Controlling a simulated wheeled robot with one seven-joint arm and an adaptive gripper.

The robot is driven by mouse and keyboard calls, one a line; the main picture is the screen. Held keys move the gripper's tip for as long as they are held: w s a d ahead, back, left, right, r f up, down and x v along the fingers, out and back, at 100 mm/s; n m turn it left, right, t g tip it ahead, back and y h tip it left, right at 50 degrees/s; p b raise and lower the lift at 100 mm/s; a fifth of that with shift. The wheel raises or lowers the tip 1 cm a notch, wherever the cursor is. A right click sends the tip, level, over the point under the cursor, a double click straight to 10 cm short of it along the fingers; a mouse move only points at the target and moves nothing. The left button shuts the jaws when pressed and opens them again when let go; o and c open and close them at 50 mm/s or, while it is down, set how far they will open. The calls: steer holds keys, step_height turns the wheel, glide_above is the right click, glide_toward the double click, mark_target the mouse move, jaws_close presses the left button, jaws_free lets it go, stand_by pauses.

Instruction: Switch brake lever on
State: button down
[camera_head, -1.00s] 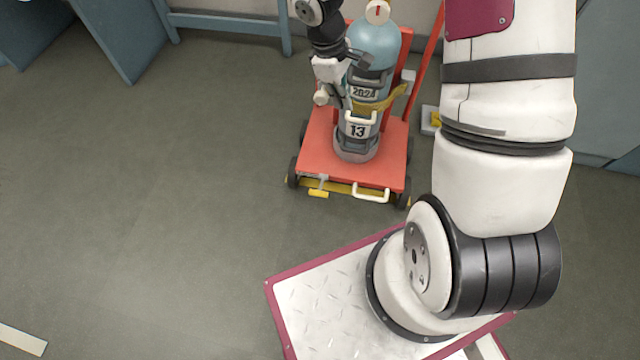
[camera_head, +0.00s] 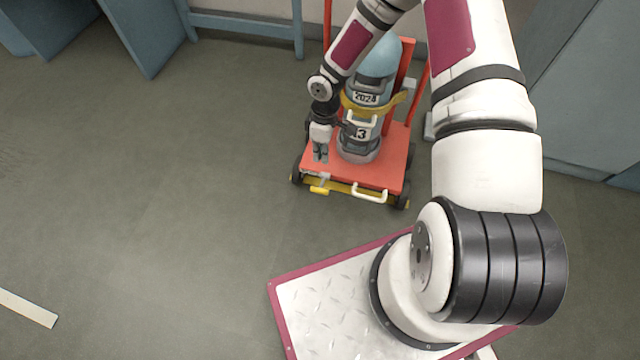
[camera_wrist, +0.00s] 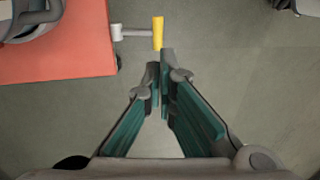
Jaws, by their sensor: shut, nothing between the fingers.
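The brake lever, a grey rod with a yellow end (camera_head: 319,190), sticks out at the front left of the red cart (camera_head: 385,172). In the wrist view the yellow lever end (camera_wrist: 158,33) is just beyond my fingertips, with a small gap in the picture. My gripper (camera_head: 320,156) hangs pointing down above the cart's front left corner. It also shows in the wrist view (camera_wrist: 160,72), with its fingertips together and nothing between them. Whether the fingertips touch the lever I cannot tell.
A blue-grey cylinder (camera_head: 375,70) stands strapped on the cart, close to the right of my gripper. A white handle (camera_head: 370,193) sits at the cart's front. The floor (camera_head: 170,190) left of the cart is clear. Blue furniture (camera_head: 140,40) stands at the back left.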

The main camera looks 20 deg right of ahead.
mark_target(319, 190)
steer(key=shift+f, duration=0.1)
steer(key=f+b, duration=0.1)
steer(key=f, duration=0.3)
steer(key=s+a+f+b, duration=0.1)
steer(key=f+b, duration=0.1)
steer(key=f, duration=0.3)
steer(key=f+b, duration=0.2)
steer(key=f, duration=0.2)
steer(key=shift+s+a+f, duration=0.15)
steer(key=shift+s+f, duration=0.15)
steer(key=shift+s, duration=0.1)
